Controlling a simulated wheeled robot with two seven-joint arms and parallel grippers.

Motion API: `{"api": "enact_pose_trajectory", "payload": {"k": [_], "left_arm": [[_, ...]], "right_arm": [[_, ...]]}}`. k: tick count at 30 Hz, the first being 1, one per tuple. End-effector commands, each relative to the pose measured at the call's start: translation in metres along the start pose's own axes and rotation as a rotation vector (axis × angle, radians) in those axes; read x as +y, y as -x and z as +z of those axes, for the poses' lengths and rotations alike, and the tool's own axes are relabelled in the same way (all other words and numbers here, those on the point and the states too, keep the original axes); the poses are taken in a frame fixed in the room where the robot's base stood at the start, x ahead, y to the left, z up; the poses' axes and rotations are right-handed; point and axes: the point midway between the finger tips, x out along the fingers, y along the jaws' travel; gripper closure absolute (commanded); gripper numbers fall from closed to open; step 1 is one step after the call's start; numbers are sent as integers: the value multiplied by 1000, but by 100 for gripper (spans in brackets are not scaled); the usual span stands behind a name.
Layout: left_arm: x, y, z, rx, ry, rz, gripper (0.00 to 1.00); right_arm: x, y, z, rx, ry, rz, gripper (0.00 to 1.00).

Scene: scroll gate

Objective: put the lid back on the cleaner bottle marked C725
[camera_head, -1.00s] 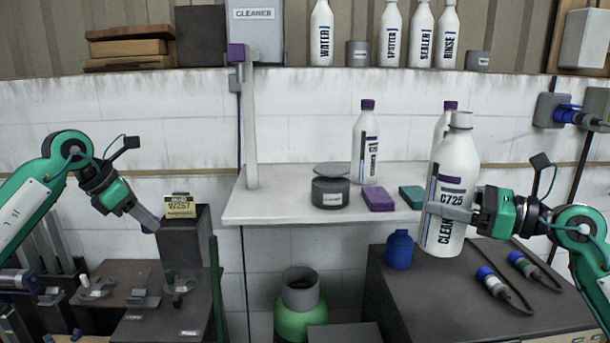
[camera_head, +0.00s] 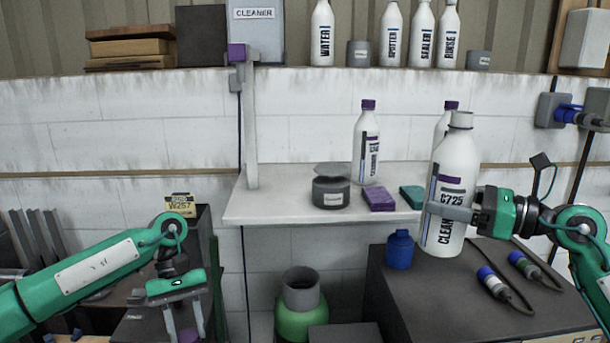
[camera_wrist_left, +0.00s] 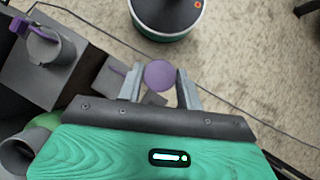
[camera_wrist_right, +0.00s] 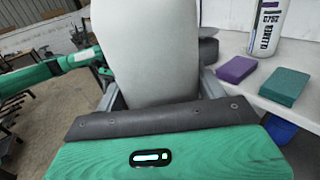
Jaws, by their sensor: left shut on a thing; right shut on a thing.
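The white cleaner bottle marked C725 (camera_head: 447,180) is upright in the head view, with a grey top and no purple lid on it. My right gripper (camera_head: 452,212) is shut around its body; the bottle also fills the middle of the right wrist view (camera_wrist_right: 155,60). My left gripper (camera_head: 186,324) points down at the lower left of the head view. It is shut on a round purple lid (camera_wrist_left: 160,74), seen between its fingers in the left wrist view. The lid is well left of and below the bottle's top.
A white shelf (camera_head: 290,205) carries a grey tub (camera_head: 331,192), purple and green sponges and purple-capped bottles. Below are a blue bottle (camera_head: 399,250), a green canister (camera_head: 300,318) and a dark bench (camera_head: 380,285). A post (camera_head: 250,130) stands at the shelf's left end.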

Motion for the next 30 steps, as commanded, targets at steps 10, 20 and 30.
{"api": "enact_pose_trajectory", "payload": {"k": [10, 20, 30], "left_arm": [[-9, -68, 26, 2, -410, -264, 85], [-9, -65, 24, 2, -394, -251, 85], [-8, -65, 24, 3, -392, -250, 85]], "right_arm": [[0, 0, 2, -3, 1, 0, 71], [-17, 29, -8, 2, -1, -75, 71], [0, 17, -81, 6, -1, -104, 71]]}}
